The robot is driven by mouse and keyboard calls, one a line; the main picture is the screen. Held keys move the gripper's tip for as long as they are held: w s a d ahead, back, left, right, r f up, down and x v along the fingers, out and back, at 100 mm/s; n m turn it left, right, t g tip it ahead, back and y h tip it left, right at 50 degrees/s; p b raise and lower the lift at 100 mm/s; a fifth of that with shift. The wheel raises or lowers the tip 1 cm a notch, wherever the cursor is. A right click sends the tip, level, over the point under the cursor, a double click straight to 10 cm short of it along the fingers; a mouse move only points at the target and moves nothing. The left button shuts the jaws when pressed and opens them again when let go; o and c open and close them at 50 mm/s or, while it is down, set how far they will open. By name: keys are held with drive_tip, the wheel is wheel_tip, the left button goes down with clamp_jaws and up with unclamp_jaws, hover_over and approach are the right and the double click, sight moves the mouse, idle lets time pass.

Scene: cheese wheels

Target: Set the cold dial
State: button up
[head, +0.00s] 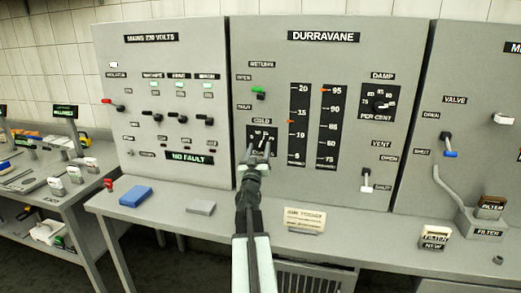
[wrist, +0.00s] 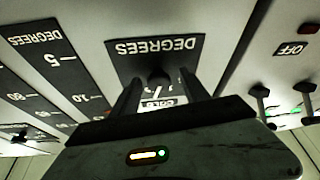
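The cold dial (head: 262,137) is a black square plate with white marks and a COLD label, low on the left of the DURRAVANE panel. My gripper (head: 257,154) reaches up in front of it and covers its lower part. In the wrist view the dial plate (wrist: 156,47) appears upside down, with the word DEGREES. The dark round knob (wrist: 159,78) shows between my two fingers (wrist: 160,95). The fingers are apart, one on each side of the knob, with gaps visible. Where the knob points is mostly hidden.
Right of the dial are two vertical scales (head: 298,125) with orange markers, a damp dial (head: 380,103) and a vent lever (head: 367,182). A green-knobbed return lever (head: 258,93) is above. The bench holds a blue block (head: 136,196), a grey block (head: 201,207) and a card (head: 305,219).

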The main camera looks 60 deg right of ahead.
drive_tip(key=shift+a+f, duration=0.1)
drive_tip(key=shift+a, duration=0.05)
drive_tip(key=b+v, duration=0.3)
drive_tip(key=v, duration=0.4)
drive_tip(key=shift+a, duration=0.25)
drive_tip(key=shift+s+f, duration=0.1)
drive_tip(key=shift+s, duration=0.05)
